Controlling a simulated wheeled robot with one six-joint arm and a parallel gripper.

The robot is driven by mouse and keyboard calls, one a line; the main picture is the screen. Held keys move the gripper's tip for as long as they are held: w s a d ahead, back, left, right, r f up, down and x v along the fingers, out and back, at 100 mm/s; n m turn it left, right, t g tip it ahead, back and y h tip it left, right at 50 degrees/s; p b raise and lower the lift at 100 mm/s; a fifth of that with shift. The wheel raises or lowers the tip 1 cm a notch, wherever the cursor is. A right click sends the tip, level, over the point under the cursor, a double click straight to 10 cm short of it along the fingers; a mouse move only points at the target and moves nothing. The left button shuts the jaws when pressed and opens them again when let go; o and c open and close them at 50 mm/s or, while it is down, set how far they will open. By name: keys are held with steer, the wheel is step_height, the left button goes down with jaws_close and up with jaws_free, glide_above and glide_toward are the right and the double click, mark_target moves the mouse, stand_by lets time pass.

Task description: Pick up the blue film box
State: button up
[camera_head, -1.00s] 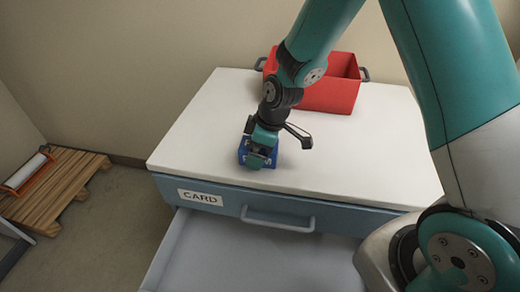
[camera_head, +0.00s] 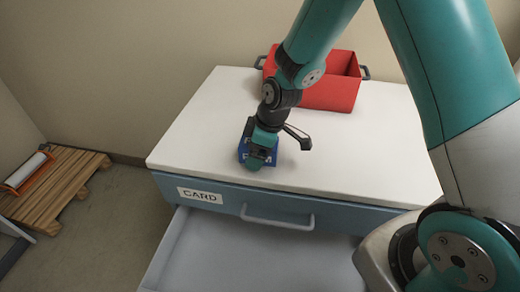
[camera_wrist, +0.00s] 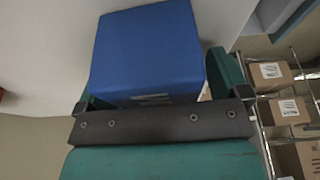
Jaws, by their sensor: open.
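The blue film box (camera_head: 243,151) sits on the white cabinet top near its front edge. In the head view it is mostly hidden behind my gripper (camera_head: 256,160). In the wrist view the blue box (camera_wrist: 147,50) fills the upper middle, between the two fingers of my gripper (camera_wrist: 152,88). The fingers stand apart on either side of the box. I cannot tell whether either finger touches it.
A red bin (camera_head: 330,92) with dark handles stands at the back of the cabinet top (camera_head: 200,130). Below, an open grey drawer (camera_head: 240,255) sticks out under a "CARD" label. A wooden pallet (camera_head: 60,185) lies on the floor at left. Shelved cartons (camera_wrist: 285,110) show in the wrist view.

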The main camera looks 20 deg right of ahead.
steer(key=shift+c, duration=0.4)
steer(key=c, duration=1.1)
steer(key=shift+o, duration=0.2)
steer(key=shift+r, duration=0.1)
